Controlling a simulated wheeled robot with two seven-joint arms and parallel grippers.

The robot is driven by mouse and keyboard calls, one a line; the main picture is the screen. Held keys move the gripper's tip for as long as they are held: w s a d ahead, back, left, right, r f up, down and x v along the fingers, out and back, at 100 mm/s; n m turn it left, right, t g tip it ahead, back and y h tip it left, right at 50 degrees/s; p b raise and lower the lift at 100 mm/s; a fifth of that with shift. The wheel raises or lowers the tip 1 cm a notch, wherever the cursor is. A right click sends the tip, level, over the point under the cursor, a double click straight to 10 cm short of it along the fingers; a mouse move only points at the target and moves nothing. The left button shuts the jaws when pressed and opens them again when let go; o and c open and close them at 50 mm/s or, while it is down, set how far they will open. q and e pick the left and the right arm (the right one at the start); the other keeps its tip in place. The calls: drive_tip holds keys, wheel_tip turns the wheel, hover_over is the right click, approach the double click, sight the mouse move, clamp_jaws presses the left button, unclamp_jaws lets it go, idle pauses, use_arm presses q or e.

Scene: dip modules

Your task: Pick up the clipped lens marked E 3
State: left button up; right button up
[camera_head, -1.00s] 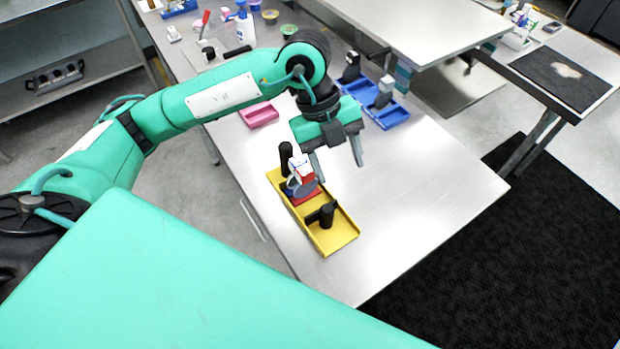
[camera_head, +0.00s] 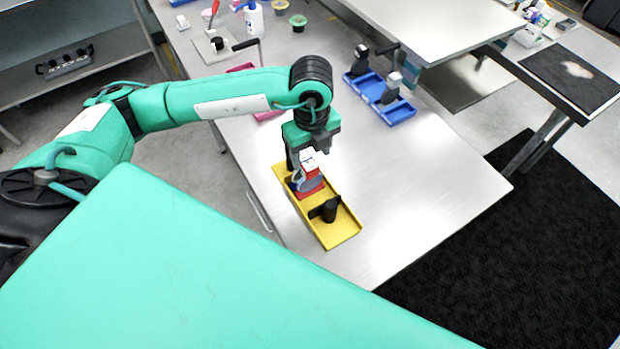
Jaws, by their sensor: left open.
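A clipped lens (camera_head: 309,173), with a white top, a red part and a greyish round lens below, stands upright at the far half of the yellow tray (camera_head: 342,238). Its marking is too small to read. My left gripper (camera_head: 311,162) points down right over it, open, with its fingers near the white top. Whether the fingers touch it I cannot tell. The gripper partly hides the lens and the far end of the tray. My right gripper is not in view.
A black upright piece (camera_head: 327,209) stands in the near half of the yellow tray. A blue tray (camera_head: 400,113) with two grey-and-black pieces lies behind to the right. A pink tray (camera_head: 268,115) is partly behind my arm. The tabletop right of the yellow tray is clear.

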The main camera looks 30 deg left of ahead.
sight(310, 164)
use_arm(q)
drive_tip(key=shift+s+f+p, duration=0.1)
drive_tip(key=shift+f+p, duration=0.25)
drive_tip(key=shift+p, duration=0.05)
wheel_tip(310, 164, down, 3)
drive_tip(key=shift+s+a+f+p, duration=0.1)
drive_tip(key=shift+s+p, duration=0.05)
drive_tip(key=shift+p, duration=0.75)
drive_tip(key=shift+f, duration=0.55)
clamp_jaws()
drive_tip(key=shift+r, duration=0.1)
